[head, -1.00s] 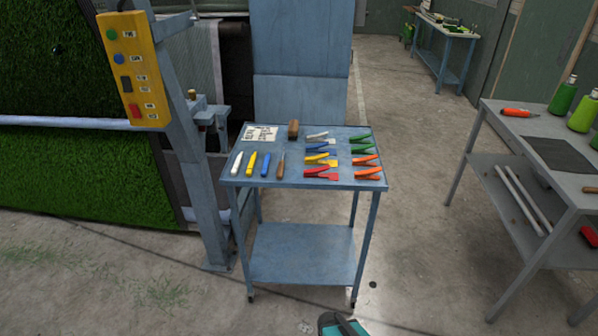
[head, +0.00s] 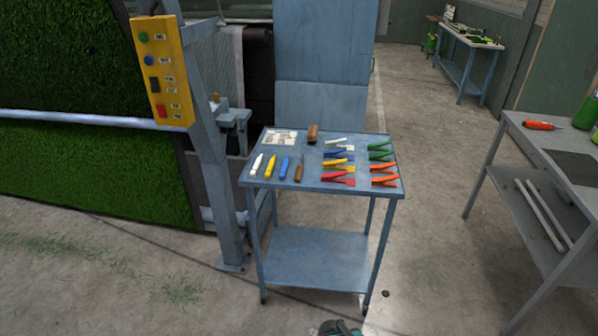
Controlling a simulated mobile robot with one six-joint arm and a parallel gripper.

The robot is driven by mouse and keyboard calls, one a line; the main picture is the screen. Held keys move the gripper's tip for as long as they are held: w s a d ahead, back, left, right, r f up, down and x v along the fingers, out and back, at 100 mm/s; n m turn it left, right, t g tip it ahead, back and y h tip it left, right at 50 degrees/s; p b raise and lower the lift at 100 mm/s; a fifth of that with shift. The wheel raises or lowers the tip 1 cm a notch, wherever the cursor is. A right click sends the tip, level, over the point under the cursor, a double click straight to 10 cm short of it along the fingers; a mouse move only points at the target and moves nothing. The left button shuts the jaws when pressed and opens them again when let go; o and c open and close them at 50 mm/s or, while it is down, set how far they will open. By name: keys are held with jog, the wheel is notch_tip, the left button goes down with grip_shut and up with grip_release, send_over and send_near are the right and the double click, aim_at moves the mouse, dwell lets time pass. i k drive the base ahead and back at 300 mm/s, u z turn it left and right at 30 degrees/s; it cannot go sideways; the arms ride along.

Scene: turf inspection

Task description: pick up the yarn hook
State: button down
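A slim tool with a brown wooden handle (head: 299,172) and a thin metal tip lies on the top of the blue cart (head: 313,188). It looks like the yarn hook, but its tip is too small to make out. It is the rightmost in a row with a white (head: 256,164), a yellow (head: 270,167) and a blue (head: 285,167) handled tool. Only a small teal and dark piece of my arm shows at the bottom edge, in front of the cart. My gripper is not in view.
Several coloured plier-like tools (head: 338,181), a brown block (head: 313,134) and a paper label (head: 281,137) share the cart top. A machine post with a yellow button box (head: 161,70) stands close at left. A grey bench (head: 560,150) stands at right. Floor before the cart is clear.

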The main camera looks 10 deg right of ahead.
aim_at(298, 173)
jog(key=i, duration=0.9)
